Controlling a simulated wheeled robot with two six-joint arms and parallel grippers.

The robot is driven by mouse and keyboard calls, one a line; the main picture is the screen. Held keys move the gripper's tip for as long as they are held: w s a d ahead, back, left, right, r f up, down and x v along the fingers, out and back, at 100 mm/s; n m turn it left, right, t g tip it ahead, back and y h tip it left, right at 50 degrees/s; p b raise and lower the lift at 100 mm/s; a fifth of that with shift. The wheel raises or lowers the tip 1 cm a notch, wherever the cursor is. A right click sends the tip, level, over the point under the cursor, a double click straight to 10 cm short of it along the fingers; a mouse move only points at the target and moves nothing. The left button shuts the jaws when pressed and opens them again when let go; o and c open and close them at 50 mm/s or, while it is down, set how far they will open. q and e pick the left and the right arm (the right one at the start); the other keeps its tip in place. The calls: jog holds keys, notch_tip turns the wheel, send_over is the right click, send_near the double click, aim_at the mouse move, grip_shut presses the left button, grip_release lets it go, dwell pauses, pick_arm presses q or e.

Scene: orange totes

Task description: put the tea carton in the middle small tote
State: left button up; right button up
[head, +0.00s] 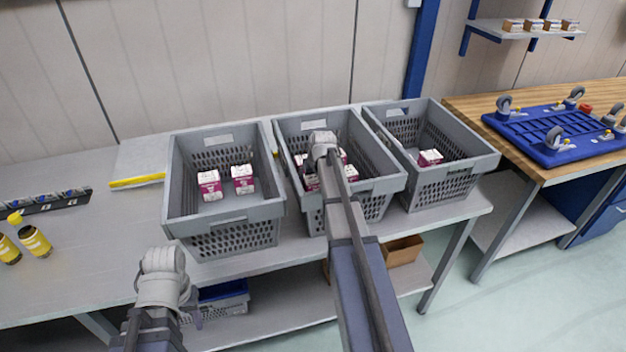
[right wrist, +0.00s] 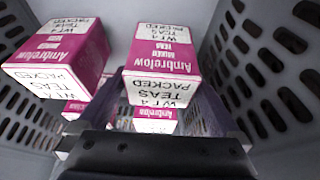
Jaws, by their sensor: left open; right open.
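Three grey perforated totes stand in a row on the bench. The middle tote (head: 387,188) holds several pink-and-white tea cartons (head: 311,183), partly hidden by my right arm. My right gripper (right wrist: 155,112) reaches down into this tote; its fingers are hidden in the head view. In the right wrist view it is open, with one tea carton (right wrist: 160,55) lying ahead, around the space between its fingers. Another carton (right wrist: 60,57) is to the left, and more show lower down. My left gripper (head: 163,268) is open, in front of the left tote, away from the cartons.
The left tote (head: 225,215) holds two tea cartons (head: 209,185); the right tote (head: 450,180) holds one (head: 430,157). Yellow-labelled bottles (head: 35,241) stand at the bench's left. A wooden table with a blue wheeled dolly (head: 550,135) is at right. The left bench top is mostly clear.

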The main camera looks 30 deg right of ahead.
jog(key=d+p+v, duration=0.1)
jog(key=p+v, duration=0.7)
jog(key=v, duration=0.2)
jog(key=shift+s+a+r+p, duration=0.15)
jog(key=shift+a+r+p, duration=0.05)
jog(key=shift+a+p, duration=0.25)
